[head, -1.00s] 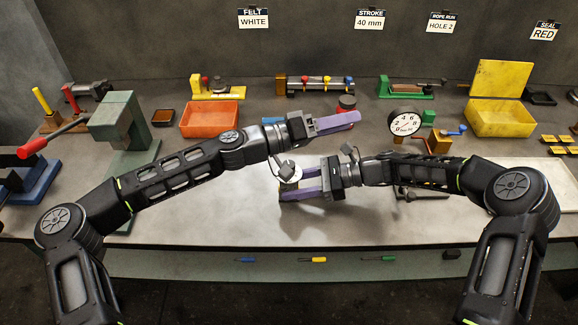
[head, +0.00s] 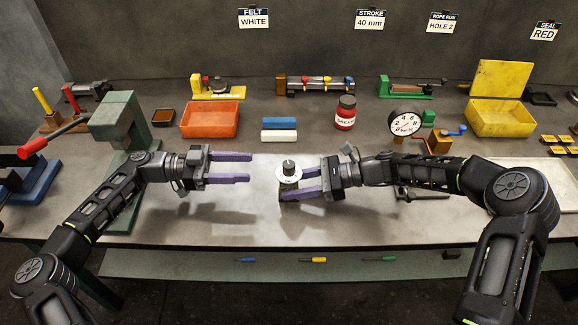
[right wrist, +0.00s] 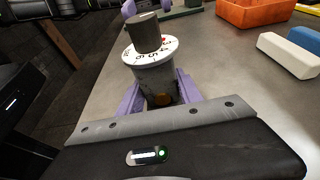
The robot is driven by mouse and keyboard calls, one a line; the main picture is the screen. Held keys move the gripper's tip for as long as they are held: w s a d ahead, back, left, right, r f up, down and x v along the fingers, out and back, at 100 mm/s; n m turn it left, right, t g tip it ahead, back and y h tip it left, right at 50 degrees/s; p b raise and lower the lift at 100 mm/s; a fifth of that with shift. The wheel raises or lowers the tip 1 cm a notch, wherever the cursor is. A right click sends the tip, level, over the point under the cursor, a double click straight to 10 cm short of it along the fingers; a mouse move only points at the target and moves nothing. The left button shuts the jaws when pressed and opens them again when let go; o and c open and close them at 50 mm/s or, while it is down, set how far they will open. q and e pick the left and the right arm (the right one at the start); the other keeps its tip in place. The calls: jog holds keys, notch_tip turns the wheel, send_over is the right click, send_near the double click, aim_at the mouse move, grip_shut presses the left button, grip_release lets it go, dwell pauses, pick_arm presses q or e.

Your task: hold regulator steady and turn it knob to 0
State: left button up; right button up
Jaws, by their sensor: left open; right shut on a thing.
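The regulator (head: 289,183) stands upright on the table between my two grippers. It has a grey body, a white numbered dial (right wrist: 150,52) and a dark cylindrical knob (head: 288,166) on top. My right gripper (head: 291,185) is shut on the regulator's body, with a purple finger on either side; this also shows in the right wrist view (right wrist: 157,90). A red mark shows on the dial beside the knob; the number it marks is hard to read. My left gripper (head: 250,168) is open and empty, to the left of the regulator and apart from it, its fingers pointing right.
Behind the regulator lie a blue block and a white block (head: 279,136), with a red jar (head: 346,113) to their right. An orange bin (head: 209,120), a pressure gauge (head: 405,123) and a yellow bin (head: 498,120) stand further back. The table between the grippers is clear.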

aim_at(289, 167)
pick_arm(q)
jog(key=d, duration=1.2)
jog(key=shift+c, duration=0.4)
grip_shut()
